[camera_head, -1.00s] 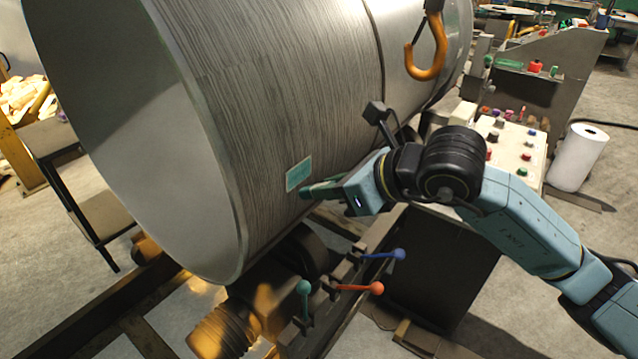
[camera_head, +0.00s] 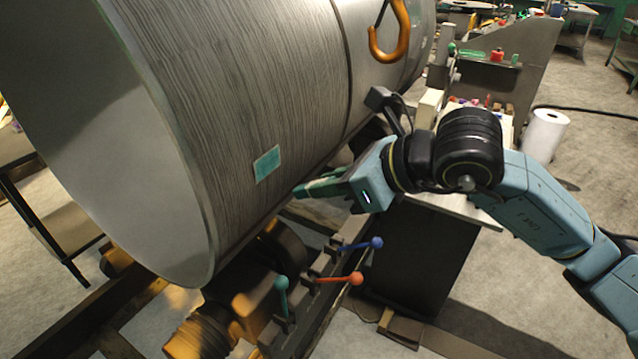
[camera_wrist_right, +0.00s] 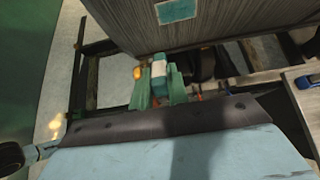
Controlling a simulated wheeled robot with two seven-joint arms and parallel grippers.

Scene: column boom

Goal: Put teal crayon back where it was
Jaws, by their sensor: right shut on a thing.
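My right gripper (camera_head: 300,191) reaches in from the right, low beside the big grey drum (camera_head: 235,95), a little right of and below a teal patch (camera_head: 267,164) on the drum's side. In the right wrist view, its green fingers (camera_wrist_right: 159,82) are shut on a short teal piece with a white band, which looks like the teal crayon (camera_wrist_right: 158,68). The teal patch (camera_wrist_right: 178,11) shows beyond it on the drum. In the head view the crayon cannot be told apart from the fingers. My left gripper is not in view.
Levers with teal (camera_head: 281,283), red (camera_head: 356,278) and blue (camera_head: 376,242) knobs stand below the gripper. An orange hook (camera_head: 390,38) hangs in front of the drum. A control desk (camera_head: 465,207), partly hidden by my arm, and a white roll (camera_head: 545,136) are at right.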

